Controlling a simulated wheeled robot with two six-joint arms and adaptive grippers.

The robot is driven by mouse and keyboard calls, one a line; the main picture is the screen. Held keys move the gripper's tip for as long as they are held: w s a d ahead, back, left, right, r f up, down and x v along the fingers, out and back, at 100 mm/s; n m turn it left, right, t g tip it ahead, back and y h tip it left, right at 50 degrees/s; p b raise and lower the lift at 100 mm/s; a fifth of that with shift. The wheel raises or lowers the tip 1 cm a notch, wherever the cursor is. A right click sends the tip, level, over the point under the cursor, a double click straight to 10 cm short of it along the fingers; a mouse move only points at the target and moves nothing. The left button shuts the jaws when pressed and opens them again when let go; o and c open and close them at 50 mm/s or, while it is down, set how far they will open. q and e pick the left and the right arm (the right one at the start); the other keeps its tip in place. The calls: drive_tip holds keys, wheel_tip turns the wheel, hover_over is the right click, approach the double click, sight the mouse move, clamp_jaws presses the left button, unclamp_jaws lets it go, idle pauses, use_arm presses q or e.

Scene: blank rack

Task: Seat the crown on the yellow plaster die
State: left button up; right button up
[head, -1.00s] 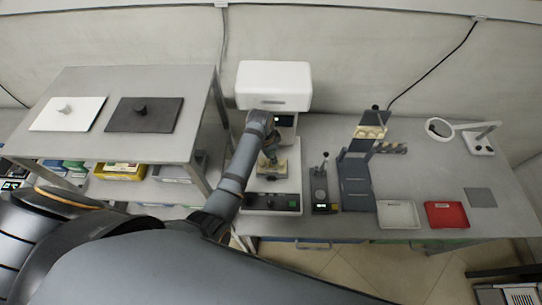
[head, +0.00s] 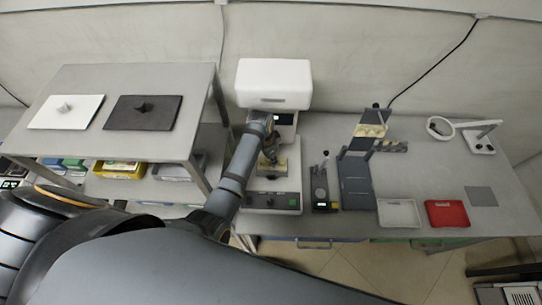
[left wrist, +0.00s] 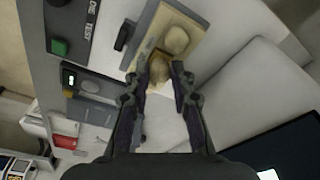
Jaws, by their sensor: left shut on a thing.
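My left gripper (left wrist: 160,72) is shut on a small tan thing (left wrist: 159,74), which looks to be the crown; the fingers hide much of it. It is over a pale yellow block (left wrist: 183,52) with rounded tan stubs, one (left wrist: 177,40) standing clear beside the fingers. I cannot tell whether the held piece touches the block or which stub is the yellow die. In the head view the left gripper (head: 271,157) reaches down to the block on the white press-like machine (head: 274,85). My right gripper is not in view.
Right of the machine are a small lever device (head: 321,190), a blue-grey stand (head: 356,182) bearing a cream model (head: 370,130), a white tray (head: 399,213), a red tray (head: 447,214) and a ring magnifier (head: 440,127). A shelf table (head: 120,80) stands left. The right bench has free room.

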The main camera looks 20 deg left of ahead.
use_arm(q)
drive_tip(key=shift+f, duration=0.5)
drive_tip(key=o, duration=0.8)
drive_tip(key=shift+r, duration=0.1)
drive_tip(key=r, duration=0.4)
drive_tip(key=s+a+r, duration=0.1)
drive_tip(key=r, duration=0.6)
drive_tip(key=shift+s+a+r, duration=0.15)
drive_tip(key=shift+r, duration=0.2)
